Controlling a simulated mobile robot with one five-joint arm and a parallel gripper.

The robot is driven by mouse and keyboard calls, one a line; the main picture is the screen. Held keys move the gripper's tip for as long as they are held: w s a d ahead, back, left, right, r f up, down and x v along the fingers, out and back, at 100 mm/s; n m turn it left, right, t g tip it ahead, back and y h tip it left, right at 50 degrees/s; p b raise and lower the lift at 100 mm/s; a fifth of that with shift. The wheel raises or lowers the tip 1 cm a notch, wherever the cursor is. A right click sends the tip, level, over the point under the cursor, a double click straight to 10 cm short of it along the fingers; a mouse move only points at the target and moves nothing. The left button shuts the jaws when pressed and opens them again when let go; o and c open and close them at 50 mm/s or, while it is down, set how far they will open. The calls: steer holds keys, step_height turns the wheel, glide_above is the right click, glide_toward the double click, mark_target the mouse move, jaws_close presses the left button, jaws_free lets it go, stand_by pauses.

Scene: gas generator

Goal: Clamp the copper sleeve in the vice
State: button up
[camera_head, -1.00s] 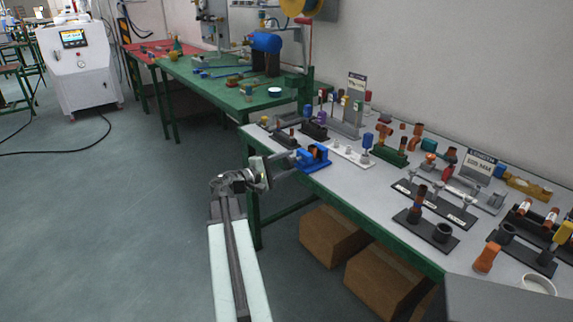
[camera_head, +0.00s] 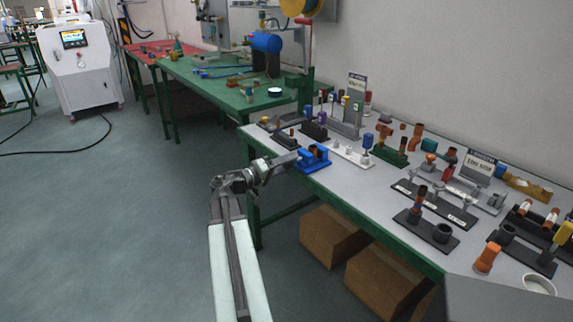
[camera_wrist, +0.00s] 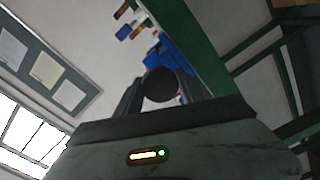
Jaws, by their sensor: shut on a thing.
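The blue vice (camera_head: 314,160) sits at the near left edge of the grey-white worktable. A small copper-brown part, which looks like the copper sleeve (camera_head: 319,151), shows between its jaws; I cannot tell how tightly it is held. My gripper (camera_head: 294,158) is at the vice's left side. In the wrist view, my gripper (camera_wrist: 160,92) is shut on a dark round piece (camera_wrist: 160,85), seen end-on, that looks like the vice's handle. The blue vice (camera_wrist: 168,54) shows just beyond it, partly hidden by the round piece and fingers.
Cardboard boxes (camera_head: 333,236) stand beneath. A green table (camera_head: 225,85) is behind.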

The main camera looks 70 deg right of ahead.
steer(key=shift+m, duration=0.4)
steer(key=o, duration=1.3)
steer(key=shift+o, duration=0.2)
steer(key=v, duration=0.7)
steer(key=shift+w+a, duration=0.25)
steer(key=shift+a, duration=0.05)
steer(key=shift+f, duration=0.1)
